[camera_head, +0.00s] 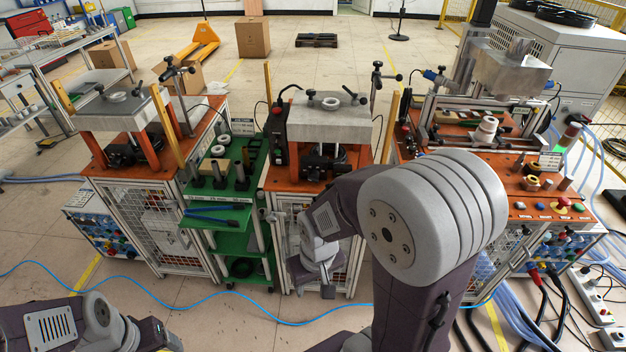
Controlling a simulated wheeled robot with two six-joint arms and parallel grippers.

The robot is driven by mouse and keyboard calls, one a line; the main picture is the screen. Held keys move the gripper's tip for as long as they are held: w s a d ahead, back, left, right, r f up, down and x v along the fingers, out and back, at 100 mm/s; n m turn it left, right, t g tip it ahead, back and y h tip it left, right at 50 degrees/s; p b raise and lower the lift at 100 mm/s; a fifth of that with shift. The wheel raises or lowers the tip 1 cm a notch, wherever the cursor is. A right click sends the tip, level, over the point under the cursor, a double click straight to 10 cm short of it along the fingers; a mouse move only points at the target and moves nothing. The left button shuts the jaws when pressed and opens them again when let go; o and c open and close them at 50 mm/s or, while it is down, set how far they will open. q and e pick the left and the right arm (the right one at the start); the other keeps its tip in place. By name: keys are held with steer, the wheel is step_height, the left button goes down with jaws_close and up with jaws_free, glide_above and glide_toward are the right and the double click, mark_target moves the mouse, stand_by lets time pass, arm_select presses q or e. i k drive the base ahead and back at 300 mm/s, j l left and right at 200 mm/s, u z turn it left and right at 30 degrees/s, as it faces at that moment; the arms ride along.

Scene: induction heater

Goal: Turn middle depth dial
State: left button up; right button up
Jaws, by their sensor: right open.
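The middle station (320,119) has a grey block on top with a pale ring (331,103) and a dark-handled clamp. I cannot tell for sure which part is the middle depth dial. My right gripper (311,279) is open, low in front of the middle station's mesh cabinet, with nothing seen between its fingers. My right forearm and wrist cover the right part of that cabinet. My left arm (100,318) is at the bottom left corner. Its fingers are not in view.
A green tool cart (228,216) stands just left of the middle station. A left station (125,111) and a right station (520,200) with buttons flank it. A blue hose (190,307) crosses the floor in front. Thick cables lie at the lower right.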

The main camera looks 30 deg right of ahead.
mark_target(313, 174)
steer(key=i+j+z, duration=0.6)
steer(key=j, duration=0.2)
steer(key=i, duration=0.05)
